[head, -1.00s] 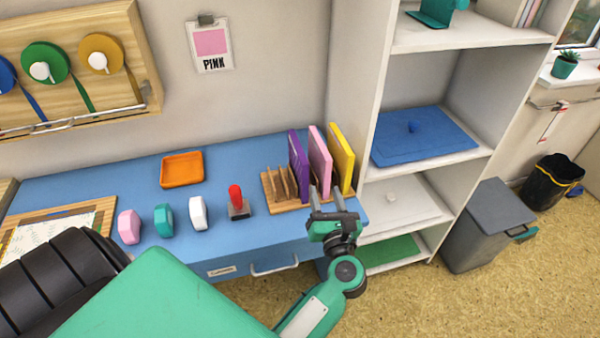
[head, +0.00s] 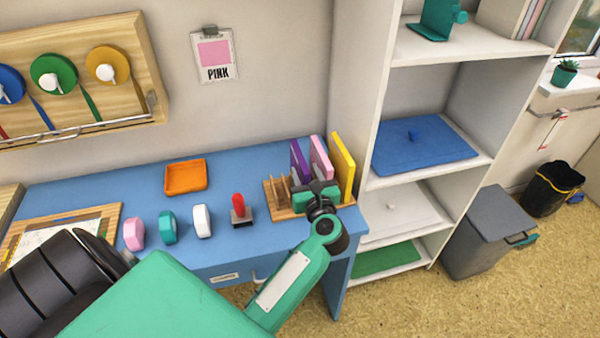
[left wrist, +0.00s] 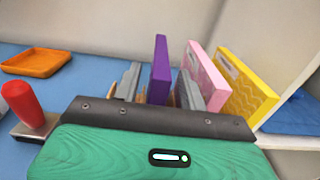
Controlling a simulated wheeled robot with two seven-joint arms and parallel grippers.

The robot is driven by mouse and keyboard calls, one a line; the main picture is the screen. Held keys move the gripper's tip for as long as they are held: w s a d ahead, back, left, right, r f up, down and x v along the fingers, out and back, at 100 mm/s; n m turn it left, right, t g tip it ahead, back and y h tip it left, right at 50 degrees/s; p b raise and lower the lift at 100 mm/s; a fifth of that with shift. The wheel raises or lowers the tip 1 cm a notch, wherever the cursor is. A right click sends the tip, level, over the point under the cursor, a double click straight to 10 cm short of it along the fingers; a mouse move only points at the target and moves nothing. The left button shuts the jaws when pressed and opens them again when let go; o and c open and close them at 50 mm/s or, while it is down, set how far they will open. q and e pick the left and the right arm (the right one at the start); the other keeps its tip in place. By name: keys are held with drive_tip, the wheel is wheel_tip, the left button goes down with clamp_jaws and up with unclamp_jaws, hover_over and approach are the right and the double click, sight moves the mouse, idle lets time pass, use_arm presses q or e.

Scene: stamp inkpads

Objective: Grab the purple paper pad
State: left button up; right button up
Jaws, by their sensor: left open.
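The purple paper pad (head: 298,157) stands upright in the wooden rack (head: 283,211) on the blue desk. The left wrist view also shows the purple pad (left wrist: 160,66), between my left gripper's two grey fingers. My left gripper (head: 312,181) is open at the front of the rack, partly hiding the lower part of the pads. I cannot tell whether a finger touches the purple pad. The pink pad (left wrist: 206,78) stands just right of it, close to the right finger. The yellow pad (head: 343,166) is the rightmost. My right gripper is not in view.
A white shelf unit (head: 362,140) stands close on the right. The rack's left slots look empty.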

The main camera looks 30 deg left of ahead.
sight(302, 165)
use_arm(q)
drive_tip(key=x, duration=0.3)
drive_tip(key=shift+w+a, duration=0.1)
drive_tip(key=shift+c, duration=0.4)
clamp_jaws()
drive_tip(key=shift+r, duration=0.15)
